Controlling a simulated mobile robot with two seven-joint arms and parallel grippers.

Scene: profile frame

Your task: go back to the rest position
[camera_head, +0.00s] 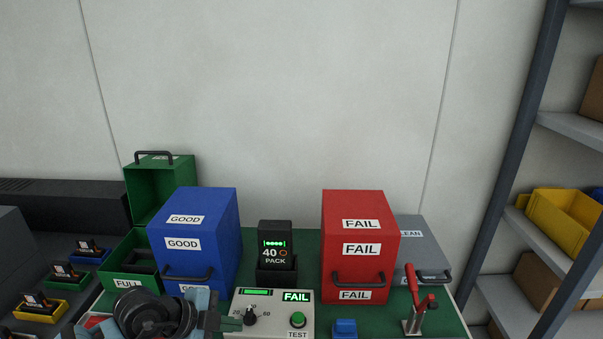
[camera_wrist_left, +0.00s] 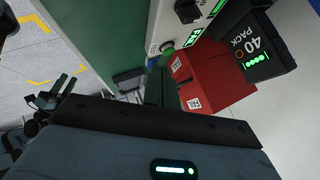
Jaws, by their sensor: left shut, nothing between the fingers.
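My left gripper (camera_head: 232,322) comes in from the lower left in the head view, just left of the tester's dial. It is shut with nothing between its fingers. Its dark fingers also show in the left wrist view (camera_wrist_left: 160,88), near the tester, the red bin and the battery pack. My left arm hides part of the table's front left.
The tester (camera_head: 272,317) reads FAIL; a 40 PACK battery (camera_head: 275,247) stands behind it. Blue GOOD bin (camera_head: 193,260), red FAIL bin (camera_head: 356,270), open green FULL box (camera_head: 160,190), grey box (camera_head: 425,255) and red-handled clamp (camera_head: 412,290) crowd the green table.

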